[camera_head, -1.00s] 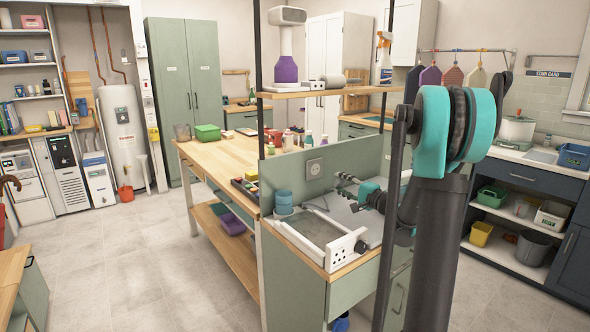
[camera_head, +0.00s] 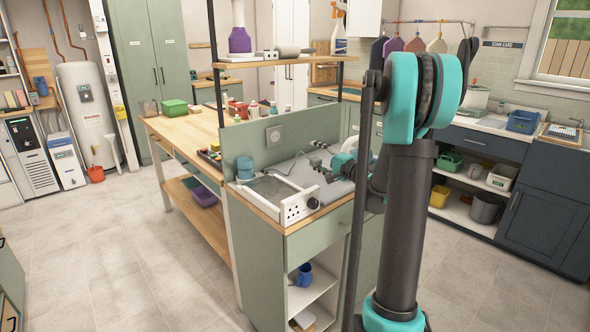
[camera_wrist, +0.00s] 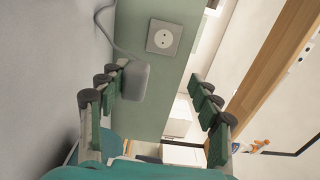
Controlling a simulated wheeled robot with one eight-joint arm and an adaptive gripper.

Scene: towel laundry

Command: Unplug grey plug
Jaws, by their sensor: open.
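The grey plug (camera_wrist: 135,80) is a rounded grey block with a grey cord (camera_wrist: 105,22) in the wrist view. It sits between my open fingers, close to the left one, which partly covers it. The square grey wall socket (camera_wrist: 164,38) is on the green panel, its two holes visible and empty. The socket also shows in the head view (camera_head: 274,134). My gripper (camera_wrist: 154,82) is open, facing the panel; in the head view it (camera_head: 317,153) is low over the worktop, right of the socket. I cannot tell whether a finger touches the plug.
A wooden shelf (camera_head: 275,62) stands above the green panel (camera_head: 240,140).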

